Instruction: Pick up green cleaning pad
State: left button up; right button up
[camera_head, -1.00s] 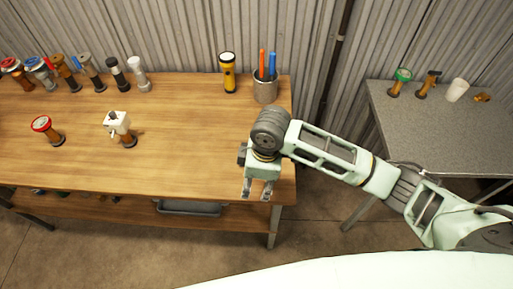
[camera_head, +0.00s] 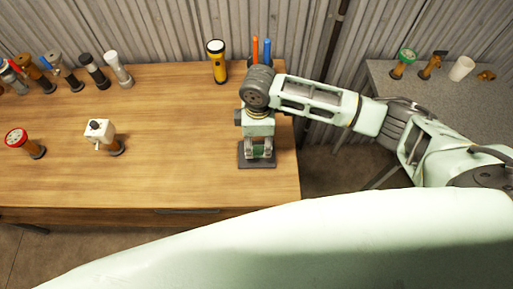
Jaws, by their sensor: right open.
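A bit of green (camera_head: 258,151), seemingly the green cleaning pad, shows between the fingers of my right gripper. It is mostly hidden by the gripper, so its shape is hard to tell. Under it is a dark square base (camera_head: 243,161) on the wooden workbench (camera_head: 190,185), near the right end. My right gripper (camera_head: 258,155) points down over this base, open, its fingers on either side of the green. I cannot tell whether the fingers touch it. My left gripper is not in view.
Behind the gripper stand a yellow flashlight (camera_head: 217,62) and a holder with an orange pen (camera_head: 254,50) and a blue pen (camera_head: 267,52). A white-topped fitting (camera_head: 99,131) and a red-topped one (camera_head: 17,139) stand left. A grey table (camera_head: 385,72) stands right. The bench's middle is clear.

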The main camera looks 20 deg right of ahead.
aim_at(258, 149)
notch_tip(258, 149, down, 4)
jog(key=shift+s+r+p, duration=0.15)
jog(key=shift+p, duration=0.25)
jog(key=shift+f, duration=0.25)
jog(key=shift+c, duration=0.5)
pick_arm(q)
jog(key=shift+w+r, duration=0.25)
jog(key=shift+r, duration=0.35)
pick_arm(e)
jog(key=c, duration=0.9)
